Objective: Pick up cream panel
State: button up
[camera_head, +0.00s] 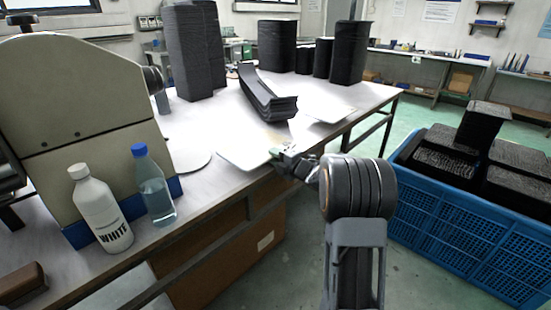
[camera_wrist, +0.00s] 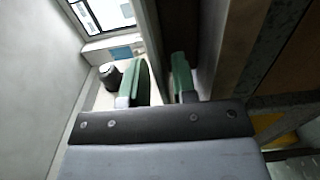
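A thin cream panel (camera_head: 246,148) lies flat on the worktable, its front part at the table's near edge. A second pale flat panel (camera_head: 328,108) lies farther back to the right. My gripper (camera_head: 277,153) is at the right front edge of the nearer panel, reaching in from the right. In the wrist view my gripper (camera_wrist: 161,78) shows two green fingers standing apart, with a gap between them. A thin edge runs into this gap, one finger on each side. I cannot tell whether either finger touches it.
A stack of dark curved trays (camera_head: 267,98) lies behind the nearer panel. Tall black stacks (camera_head: 347,52) stand at the back. A white bottle (camera_head: 100,208) and a clear bottle (camera_head: 152,186) stand at left. A blue crate (camera_head: 450,225) with black stacks is at right.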

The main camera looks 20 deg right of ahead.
grip_shut()
dwell(1.0)
jog(key=shift+r, duration=0.15)
notch_tip(320, 180, up, 2)
jog(key=shift+r+p, duration=0.2)
jog(key=shift+p, duration=0.55)
jog(key=shift+f, duration=0.1)
jog(key=s+d+r+p, duration=0.1)
jog(key=s+d+r, duration=0.2)
jog(key=s, duration=0.4)
jog(key=shift+d+r, duration=0.15)
jog(key=shift+r, duration=0.35)
jog(key=shift+s, duration=0.1)
